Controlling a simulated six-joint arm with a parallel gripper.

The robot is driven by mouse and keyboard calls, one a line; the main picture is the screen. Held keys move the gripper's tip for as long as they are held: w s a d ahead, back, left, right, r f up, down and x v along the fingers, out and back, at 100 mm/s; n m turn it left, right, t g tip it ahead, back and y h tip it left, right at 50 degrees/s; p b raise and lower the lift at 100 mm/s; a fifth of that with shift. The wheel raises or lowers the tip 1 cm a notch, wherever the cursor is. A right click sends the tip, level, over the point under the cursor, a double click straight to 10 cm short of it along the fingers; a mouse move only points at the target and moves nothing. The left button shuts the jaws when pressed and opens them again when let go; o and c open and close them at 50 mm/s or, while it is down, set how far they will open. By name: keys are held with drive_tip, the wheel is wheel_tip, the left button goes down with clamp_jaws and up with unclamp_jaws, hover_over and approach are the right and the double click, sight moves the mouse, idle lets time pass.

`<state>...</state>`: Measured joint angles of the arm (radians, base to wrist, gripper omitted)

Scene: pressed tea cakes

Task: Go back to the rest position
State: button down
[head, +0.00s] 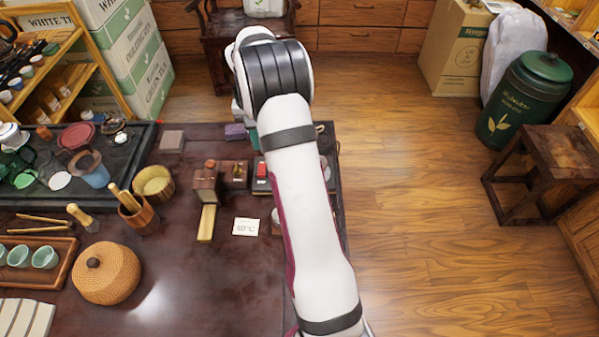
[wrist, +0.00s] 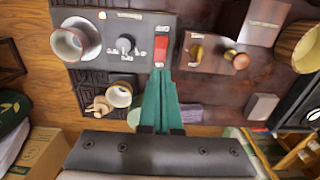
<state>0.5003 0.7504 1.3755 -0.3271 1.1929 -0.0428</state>
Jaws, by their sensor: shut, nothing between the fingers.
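My gripper (wrist: 160,73) shows in the wrist view as two green fingers pressed together, shut and empty. Its tips appear just below the red switch (wrist: 161,48) of a dark grey control panel (wrist: 110,57); I cannot tell whether they touch it. In the head view my white arm reaches from the bottom right over the table's right side (head: 190,285) and hides most of the gripper. The red switch also shows left of my arm in the head view (head: 261,170).
Wooden blocks (head: 206,182), a white card (head: 245,227) and a lidded woven basket (head: 106,273) stand left of my arm. Open floor (head: 430,200) lies right.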

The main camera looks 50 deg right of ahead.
idle(0.3)
drive_tip(key=s+a+r+n, duration=0.1)
drive_tip(key=s+a+r, duration=0.5)
drive_tip(key=a, duration=0.3)
drive_tip(key=s+a+r+n, duration=0.1)
drive_tip(key=s+a+r, duration=0.45)
drive_tip(key=a, duration=0.25)
drive_tip(key=s+a+y, duration=0.1)
drive_tip(key=s+a, duration=0.3)
drive_tip(key=s, duration=0.5)
drive_tip(key=s+a+n, duration=0.1)
drive_tip(key=s+a, duration=0.4)
drive_tip(key=s, duration=0.3)
drive_tip(key=shift+s+a+f+y, duration=0.25)
drive_tip(key=shift+s+f+y, duration=0.15)
drive_tip(key=shift+f, duration=0.05)
